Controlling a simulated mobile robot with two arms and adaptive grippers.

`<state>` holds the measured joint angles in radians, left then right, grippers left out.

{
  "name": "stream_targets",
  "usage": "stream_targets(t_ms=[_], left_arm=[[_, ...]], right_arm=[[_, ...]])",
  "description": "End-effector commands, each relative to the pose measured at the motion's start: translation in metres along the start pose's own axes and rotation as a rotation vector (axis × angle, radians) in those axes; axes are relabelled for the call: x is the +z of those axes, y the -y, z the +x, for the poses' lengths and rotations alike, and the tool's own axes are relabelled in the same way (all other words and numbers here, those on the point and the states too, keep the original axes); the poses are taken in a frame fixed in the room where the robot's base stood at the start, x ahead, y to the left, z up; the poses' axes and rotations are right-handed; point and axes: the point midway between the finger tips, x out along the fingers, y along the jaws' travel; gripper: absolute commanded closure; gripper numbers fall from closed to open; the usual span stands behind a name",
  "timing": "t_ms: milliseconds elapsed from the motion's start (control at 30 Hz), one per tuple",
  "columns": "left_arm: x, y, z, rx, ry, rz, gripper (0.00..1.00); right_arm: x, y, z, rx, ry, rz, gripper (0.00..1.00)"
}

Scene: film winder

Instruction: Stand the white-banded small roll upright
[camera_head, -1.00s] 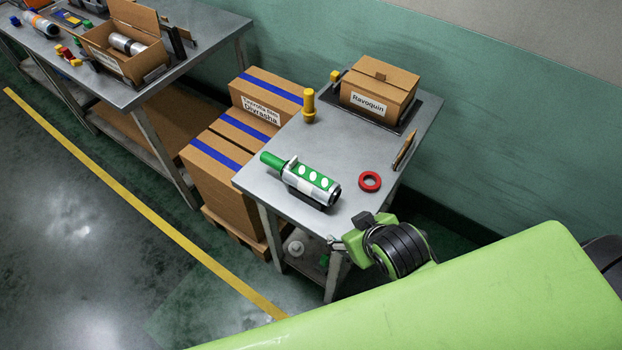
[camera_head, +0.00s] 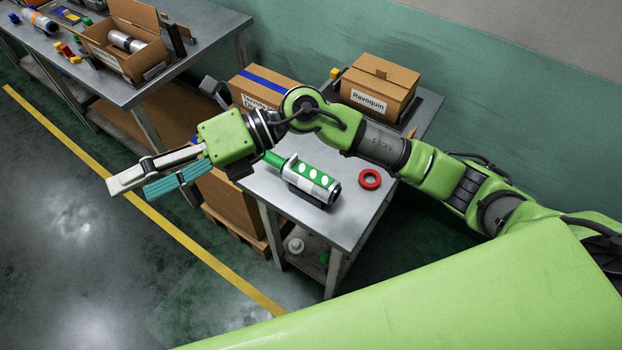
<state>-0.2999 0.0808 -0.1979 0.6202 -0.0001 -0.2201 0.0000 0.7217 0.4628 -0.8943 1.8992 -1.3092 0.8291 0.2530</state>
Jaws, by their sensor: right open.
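A small roll (camera_head: 312,182) with a green, white-spotted wrap, silver-white ends and a green handle lies on its side on the small grey table (camera_head: 352,215). I cannot tell for sure that it is the white-banded one. Another roll, silver-white (camera_head: 126,42), lies in an open carton on the left bench. My right gripper (camera_head: 131,190) is open and empty. It hangs over the floor left of the small table, apart from the roll, with its fingers pointing left. My left gripper is not in view.
A red ring (camera_head: 370,179) lies right of the roll. A closed "Ravoquin" carton (camera_head: 380,88) stands at the table's back. Blue-striped cartons (camera_head: 262,88) are stacked left of the table, partly behind my arm. The left bench (camera_head: 205,45) holds small coloured pieces. The floor in front is clear.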

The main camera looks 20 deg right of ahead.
Motion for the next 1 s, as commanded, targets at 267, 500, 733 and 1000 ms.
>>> stream_targets(t_ms=[267,500,733,1000], left_arm=[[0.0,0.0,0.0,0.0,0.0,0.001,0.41],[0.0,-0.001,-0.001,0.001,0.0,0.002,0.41],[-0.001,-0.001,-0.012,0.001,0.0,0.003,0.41],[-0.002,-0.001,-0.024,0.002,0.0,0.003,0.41]], right_arm=[[-0.025,0.156,-0.142,-0.815,-0.516,-0.149,0.38],[-0.009,0.18,-0.256,-1.201,-0.657,-0.089,0.38],[-0.021,0.205,-0.265,-1.244,-0.676,-0.074,0.38],[-0.041,0.247,-0.256,-1.24,-0.674,-0.077,0.38]])
